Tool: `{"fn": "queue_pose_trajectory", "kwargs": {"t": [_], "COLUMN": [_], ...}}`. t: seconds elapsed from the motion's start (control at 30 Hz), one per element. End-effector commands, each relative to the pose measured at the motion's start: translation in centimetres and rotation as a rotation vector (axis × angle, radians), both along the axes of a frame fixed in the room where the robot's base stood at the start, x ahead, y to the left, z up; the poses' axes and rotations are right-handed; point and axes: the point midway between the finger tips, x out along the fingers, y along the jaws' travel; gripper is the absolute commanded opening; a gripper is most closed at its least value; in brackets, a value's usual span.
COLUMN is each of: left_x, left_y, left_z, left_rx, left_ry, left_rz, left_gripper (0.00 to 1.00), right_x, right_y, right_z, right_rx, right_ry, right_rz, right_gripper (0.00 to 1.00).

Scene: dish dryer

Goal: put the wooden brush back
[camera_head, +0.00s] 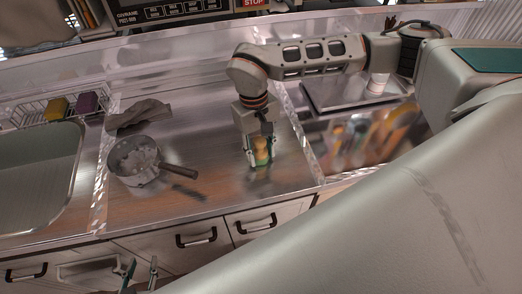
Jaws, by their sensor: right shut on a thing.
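The wooden brush (261,151) is a small light-brown piece at the metal counter, right of the middle. My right gripper (259,158) points down and is shut on it, with the green-tipped fingers on either side. The fingers hide part of the brush, and I cannot tell whether it touches the counter. My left gripper (140,273) is low in the view, in front of the drawers. Its two fingers are apart with nothing seen between them.
A pot (137,160) with a dark handle stands left of the brush, with a grey cloth (138,115) behind it. A sink (40,178) and a wire rack (28,114) with yellow and purple sponges lie left. A tray (335,91) is back right. Counter between pot and brush is clear.

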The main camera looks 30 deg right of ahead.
Motion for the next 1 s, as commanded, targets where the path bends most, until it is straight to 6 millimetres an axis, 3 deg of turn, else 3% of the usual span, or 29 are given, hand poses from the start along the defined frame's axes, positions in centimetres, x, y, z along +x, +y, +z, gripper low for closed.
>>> {"fn": "queue_pose_trajectory", "kwargs": {"t": [0.07,0.1,0.13,0.57,0.73,1.0], "left_x": [0.0,0.0,0.0,0.0,0.0,-0.1], "left_y": [0.0,0.0,0.0,0.0,0.0,0.0], "left_z": [-0.2,-0.2,-0.1,0.1,-0.1,-0.4], "left_rx": [0.0,0.0,0.0,0.0,0.0,0.0], "left_ry": [0.001,0.001,0.001,0.0,0.0,0.001], "left_rz": [0.0,0.0,0.0,0.0,0.0,-0.001], "left_gripper": [0.33,0.33,0.33,0.33,0.33,0.33], "right_x": [0.0,0.0,0.0,0.0,0.6,1.5], "right_y": [0.0,0.0,0.0,0.0,0.0,0.1], "right_z": [-0.3,-0.2,-0.2,0.3,2.5,8.0], "right_rx": [0.0,0.0,0.0,0.0,0.0,0.0], "right_ry": [0.0,0.0,0.0,0.0,-0.005,-0.005], "right_rz": [0.0,-0.001,-0.001,0.0,0.0,-0.001], "right_gripper": [0.12,0.41,0.49,0.5,0.5,0.5]}}
